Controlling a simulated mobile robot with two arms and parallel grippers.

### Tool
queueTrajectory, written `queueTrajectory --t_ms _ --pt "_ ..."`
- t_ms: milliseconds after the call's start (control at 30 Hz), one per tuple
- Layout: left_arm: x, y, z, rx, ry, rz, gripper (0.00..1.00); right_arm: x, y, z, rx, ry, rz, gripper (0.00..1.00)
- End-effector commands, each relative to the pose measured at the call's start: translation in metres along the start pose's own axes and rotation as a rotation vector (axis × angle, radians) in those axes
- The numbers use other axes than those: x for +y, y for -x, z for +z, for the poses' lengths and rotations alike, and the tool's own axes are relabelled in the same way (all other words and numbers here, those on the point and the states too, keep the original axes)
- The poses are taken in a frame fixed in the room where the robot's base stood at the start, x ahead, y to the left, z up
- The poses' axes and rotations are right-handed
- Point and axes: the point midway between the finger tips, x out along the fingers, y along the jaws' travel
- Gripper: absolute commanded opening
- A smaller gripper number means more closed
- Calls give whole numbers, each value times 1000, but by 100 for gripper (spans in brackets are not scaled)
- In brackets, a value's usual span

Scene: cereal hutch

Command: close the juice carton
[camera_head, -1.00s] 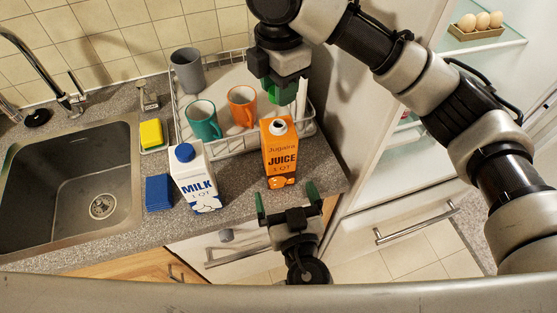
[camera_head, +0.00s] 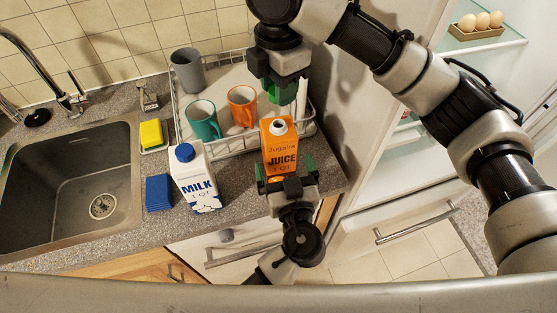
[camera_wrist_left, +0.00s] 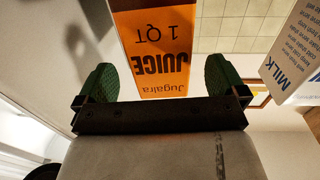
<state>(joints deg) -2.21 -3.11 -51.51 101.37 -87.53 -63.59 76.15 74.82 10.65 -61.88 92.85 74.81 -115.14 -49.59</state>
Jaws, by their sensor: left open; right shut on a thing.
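The orange juice carton (camera_head: 279,148) stands upright on the counter, its round top opening dark and uncovered. My left gripper (camera_head: 286,172) is open at the carton's near side, one green finger towards each side. In the left wrist view the carton (camera_wrist_left: 155,45) shows upside down between the two spread fingers of the gripper (camera_wrist_left: 161,82), which do not look closed on it. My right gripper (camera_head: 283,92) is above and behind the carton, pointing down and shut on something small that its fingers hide. No loose cap is visible.
A milk carton (camera_head: 194,178) with a blue cap stands left of the juice, and shows in the wrist view (camera_wrist_left: 296,62). A dish rack (camera_head: 222,148) with several mugs is behind. A blue sponge (camera_head: 158,191) and the sink (camera_head: 75,180) lie left. The counter ends close in front.

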Motion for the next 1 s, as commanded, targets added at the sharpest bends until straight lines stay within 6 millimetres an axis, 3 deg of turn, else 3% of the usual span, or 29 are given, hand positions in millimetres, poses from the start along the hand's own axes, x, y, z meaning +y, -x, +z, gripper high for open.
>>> queueTrajectory --t_ms 100,300,733,1000 --pt "0 -22 0 1 -1 -1 100 0 0 0 0 0 0 12" --pt "0 -46 0 -1 -2 0 100 0 0 0 0 0 0 12" --pt "0 -54 1 -2 -1 1 100 0 0 0 0 0 0 12" --pt "0 -54 1 -2 -1 0 60 0 0 0 0 0 0 12"
